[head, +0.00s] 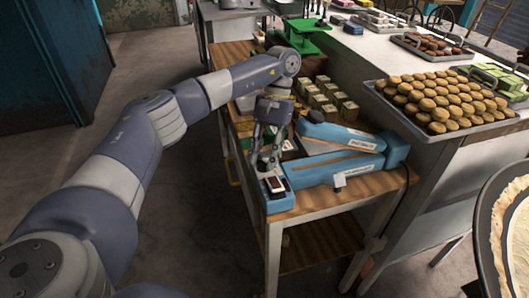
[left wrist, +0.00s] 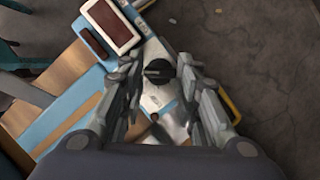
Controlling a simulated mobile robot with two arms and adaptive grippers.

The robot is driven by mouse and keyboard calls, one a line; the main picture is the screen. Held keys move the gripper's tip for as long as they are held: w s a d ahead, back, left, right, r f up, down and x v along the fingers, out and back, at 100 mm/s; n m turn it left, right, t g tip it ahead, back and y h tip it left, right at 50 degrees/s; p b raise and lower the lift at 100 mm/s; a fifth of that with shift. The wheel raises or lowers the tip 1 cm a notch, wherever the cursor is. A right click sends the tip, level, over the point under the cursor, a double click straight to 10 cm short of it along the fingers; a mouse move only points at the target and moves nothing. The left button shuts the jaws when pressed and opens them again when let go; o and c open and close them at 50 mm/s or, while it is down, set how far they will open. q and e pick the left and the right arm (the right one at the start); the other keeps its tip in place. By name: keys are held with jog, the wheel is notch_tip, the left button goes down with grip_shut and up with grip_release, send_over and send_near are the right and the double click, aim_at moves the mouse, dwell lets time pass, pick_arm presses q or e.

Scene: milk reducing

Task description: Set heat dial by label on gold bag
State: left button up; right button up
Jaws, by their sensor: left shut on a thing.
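A blue sealer (head: 310,178) with a raised upper arm (head: 345,135) lies on the wooden bench. A white unit with a dark red display (head: 274,185) sits at its near left end and shows large in the left wrist view (left wrist: 113,25). A black round heat dial (left wrist: 158,68) is on the pale face beside it. My left gripper (head: 262,165) reaches down beside the sealer, its fingers on both sides of the dial and shut on it. My right gripper is out of view.
A tray of round brown cookies (head: 440,100) stands on the counter at right. A round pan (head: 505,225) is at the lower right. Open floor (head: 215,230) lies left of the bench.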

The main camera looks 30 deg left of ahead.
pick_arm(q)
jog(key=shift+w+m, duration=0.1)
jog(key=shift+m, duration=0.2)
jog(key=o, duration=0.8)
jog(key=shift+r, duration=0.15)
jog(key=v, duration=1.1)
jog(key=shift+w+d+r, duration=0.1)
jog(key=shift+d+r, duration=0.05)
jog(key=shift+r, duration=0.25)
jog(key=shift+f, duration=0.15)
